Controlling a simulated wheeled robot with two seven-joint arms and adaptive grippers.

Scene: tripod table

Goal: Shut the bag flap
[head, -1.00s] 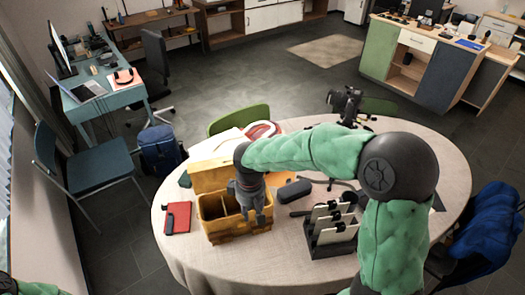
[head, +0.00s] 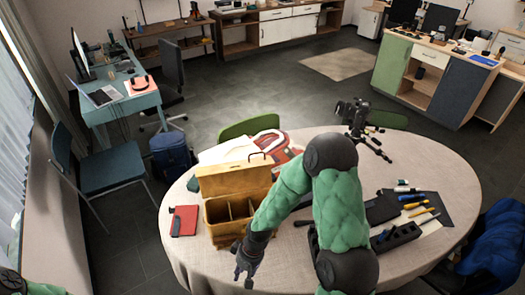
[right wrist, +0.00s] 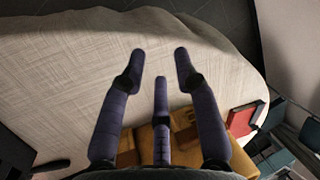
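The tan bag (head: 212,238) stands on the round table with its divided inside showing. Its flap (head: 234,179) is open and stands up at the back, with a dark handle on its top edge. My right gripper (head: 243,281) is in front of the bag, near the table's front edge, pointing down and empty. In the right wrist view its fingers (right wrist: 160,62) are spread apart over bare cloth, and part of the bag (right wrist: 150,137) shows behind them. My right forearm hides the bag's right front corner. My left gripper is out of view.
A red notebook (head: 184,220) lies left of the bag. A red and white item (head: 272,144) lies behind the flap. A camera on a tripod (head: 359,119) stands farther back. Tools (head: 415,204) and a dark holder (head: 396,237) are at the right. The table's front left is clear.

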